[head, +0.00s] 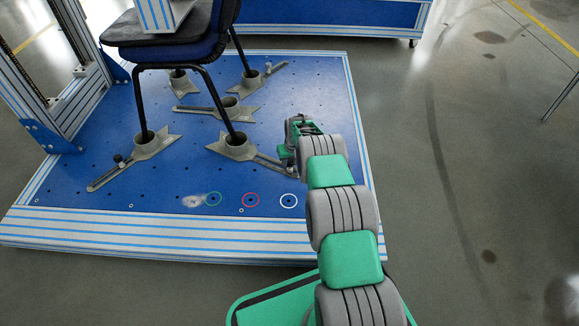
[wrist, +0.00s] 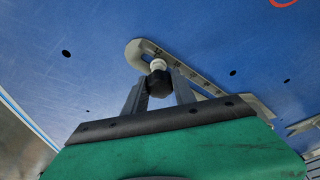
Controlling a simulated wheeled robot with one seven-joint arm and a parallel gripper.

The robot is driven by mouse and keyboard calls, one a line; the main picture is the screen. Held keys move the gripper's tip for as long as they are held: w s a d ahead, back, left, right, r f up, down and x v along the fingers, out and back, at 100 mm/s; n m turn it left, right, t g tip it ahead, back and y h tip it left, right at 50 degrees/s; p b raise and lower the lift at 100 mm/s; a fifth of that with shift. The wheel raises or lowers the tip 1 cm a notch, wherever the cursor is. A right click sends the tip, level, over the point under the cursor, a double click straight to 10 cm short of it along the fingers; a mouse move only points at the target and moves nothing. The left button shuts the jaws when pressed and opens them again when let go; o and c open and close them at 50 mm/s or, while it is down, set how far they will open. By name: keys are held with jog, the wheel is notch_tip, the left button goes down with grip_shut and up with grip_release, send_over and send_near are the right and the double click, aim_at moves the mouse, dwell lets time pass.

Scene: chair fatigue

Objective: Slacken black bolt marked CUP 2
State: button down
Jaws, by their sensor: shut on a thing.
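The black bolt (wrist: 158,83) shows in the wrist view, with a pale round piece on its far side. It sits at the slotted arm (wrist: 190,72) of a grey cup fixture. My gripper (wrist: 160,92) has a finger on each side of the bolt and is shut on it. In the head view my gripper (head: 287,155) is at the right end of the slotted arm of the front right cup (head: 235,147); the bolt there is hidden by my gripper. A chair leg stands in this cup. No CUP 2 marking is readable.
The blue plate (head: 180,180) carries several other grey cups, including a front left one (head: 150,146) with a dark bolt (head: 119,160). The chair (head: 180,48) stands in the cups. A frame post (head: 40,75) rises at left.

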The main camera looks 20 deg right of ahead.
jog(key=shift+n, duration=0.8)
jog(key=n+y, duration=0.1)
jog(key=n, duration=0.1)
jog(key=shift+d+n, duration=0.1)
jog(key=shift+n, duration=0.9)
jog(key=n+g+y, duration=0.1)
jog(key=n, duration=0.3)
jog(key=c, duration=1)
grip_release()
jog(key=shift+c, duration=0.2)
jog(key=shift+r, duration=0.1)
